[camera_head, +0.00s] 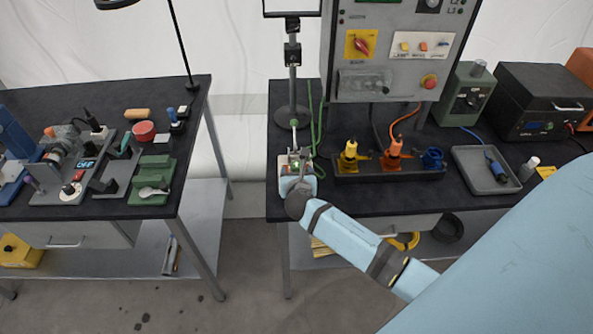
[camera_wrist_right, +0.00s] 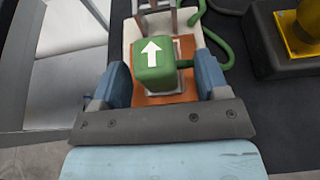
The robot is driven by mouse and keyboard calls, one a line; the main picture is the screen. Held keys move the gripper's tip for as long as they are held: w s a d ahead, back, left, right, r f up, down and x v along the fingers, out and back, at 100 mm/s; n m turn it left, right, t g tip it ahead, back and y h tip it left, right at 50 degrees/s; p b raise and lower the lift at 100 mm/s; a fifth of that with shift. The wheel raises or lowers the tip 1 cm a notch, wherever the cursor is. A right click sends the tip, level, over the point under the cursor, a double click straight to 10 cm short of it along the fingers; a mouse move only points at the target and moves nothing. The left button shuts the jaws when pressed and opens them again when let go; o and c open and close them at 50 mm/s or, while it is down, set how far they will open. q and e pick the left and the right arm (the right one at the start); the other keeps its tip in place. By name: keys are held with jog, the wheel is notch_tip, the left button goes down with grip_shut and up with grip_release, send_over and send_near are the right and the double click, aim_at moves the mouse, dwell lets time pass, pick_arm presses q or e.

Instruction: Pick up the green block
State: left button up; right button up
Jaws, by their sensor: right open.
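The green block (camera_wrist_right: 155,62) has a white arrow on its front and sits on an orange and white base (camera_wrist_right: 187,47) in the right wrist view. In the head view the block (camera_head: 296,164) is small and partly hidden by my right gripper (camera_head: 298,176). My right gripper (camera_wrist_right: 161,78) is open, with one blue finger on each side of the block. I cannot tell whether either finger touches it. My left gripper is not in view.
A green cable (camera_wrist_right: 218,38) runs beside the block. A dark holder (camera_head: 388,172) with yellow, orange and blue plugs stands to the right. A lamp stand (camera_head: 292,90) rises behind. A gap separates this table from the left table (camera_head: 100,208).

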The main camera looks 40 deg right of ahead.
jog(key=shift+x, duration=0.8)
jog(key=c, duration=1.2)
jog(key=shift+r, duration=0.1)
